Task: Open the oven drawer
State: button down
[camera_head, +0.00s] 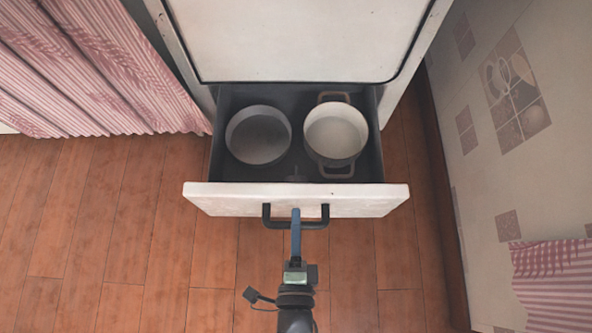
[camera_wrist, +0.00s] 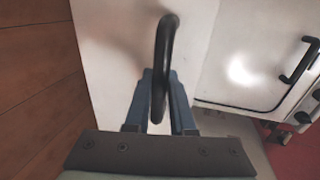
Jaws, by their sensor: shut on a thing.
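The oven drawer (camera_head: 230,200) is pulled out from under the white oven (camera_head: 300,40), with its dark inside showing. Its black bar handle (camera_head: 268,218) is on the drawer front, and it also shows in the wrist view (camera_wrist: 170,38). My gripper (camera_head: 296,217) reaches up to the middle of the handle. In the wrist view my blue fingers (camera_wrist: 160,88) are on either side of the black bar, shut on it. A grey round pan (camera_head: 258,135) and a pale pot with brown handles (camera_head: 336,132) sit inside the drawer.
A pink patterned curtain (camera_head: 100,70) hangs at the left of the oven. A tiled wall (camera_head: 510,120) stands close on the right, with a striped pink cloth (camera_head: 555,285) at the lower right. The wooden floor (camera_head: 100,230) in front is clear.

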jog(key=c, duration=0.8)
grip_release()
jog(key=shift+o, duration=0.2)
jog(key=p+v, duration=0.5)
jog(key=v, duration=0.8)
